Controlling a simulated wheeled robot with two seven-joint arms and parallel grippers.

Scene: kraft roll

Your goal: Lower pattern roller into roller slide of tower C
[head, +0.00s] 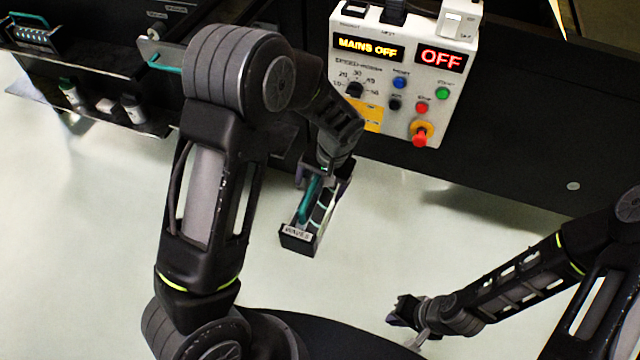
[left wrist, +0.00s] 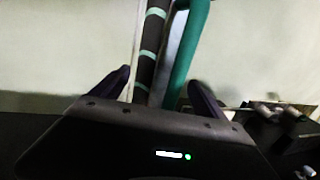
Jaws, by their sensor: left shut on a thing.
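The pattern roller (head: 321,208) is a dark cylinder with pale bands, in a black holder with a teal handle (head: 308,200) and an end label reading "WAVES". My left gripper (head: 326,176) is shut on this roller unit, which hangs over the pale floor in front of the dark machine. In the left wrist view the banded roller (left wrist: 151,45) and the teal handle (left wrist: 188,50) run up from between the two fingers (left wrist: 163,95). My right gripper (head: 406,312) is low at the right, away from the roller; its jaw opening is unclear. I cannot tell which part is tower C's slide.
A control box (head: 400,75) reads "MAINS OFF" and "OFF", with a red stop knob (head: 420,134). A dark machine (head: 95,50) with another teal handle (head: 165,66) stands at the upper left, partly behind my left arm. The pale floor (head: 440,230) between is clear.

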